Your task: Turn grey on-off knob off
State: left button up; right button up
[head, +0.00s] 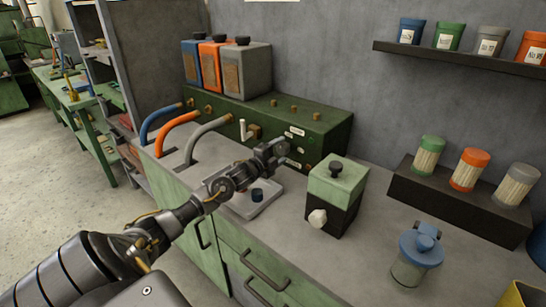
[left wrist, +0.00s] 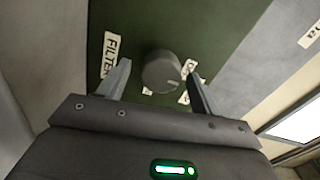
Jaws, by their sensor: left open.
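The grey knob (left wrist: 160,72) is round and sits on the dark green panel (left wrist: 215,30) in the left wrist view. A small light mark shows near its lower right edge. A white FILTER label (left wrist: 109,54) is to its left; small labels below it are partly covered. My left gripper (head: 288,160) is open at the front of the green machine (head: 318,126) in the head view. In the left wrist view its fingers lie on either side of the knob, with gaps showing; I cannot tell how deep they reach. The knob is hidden in the head view. My right gripper is not in view.
Blue, orange and grey hoses (head: 180,133) enter the machine at left. A green-and-black box (head: 337,193) with a white knob stands right of the gripper. A blue-lidded jar (head: 420,250) is farther right. Below my left arm is a pale plate with a dark knob (head: 257,195).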

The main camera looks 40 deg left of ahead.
pick_arm(q)
jog(key=s, duration=0.8)
jog(key=shift+s+b, duration=0.3)
jog(key=shift+b, duration=0.05)
jog(key=shift+s+d, duration=0.1)
jog(key=shift+s, duration=0.8)
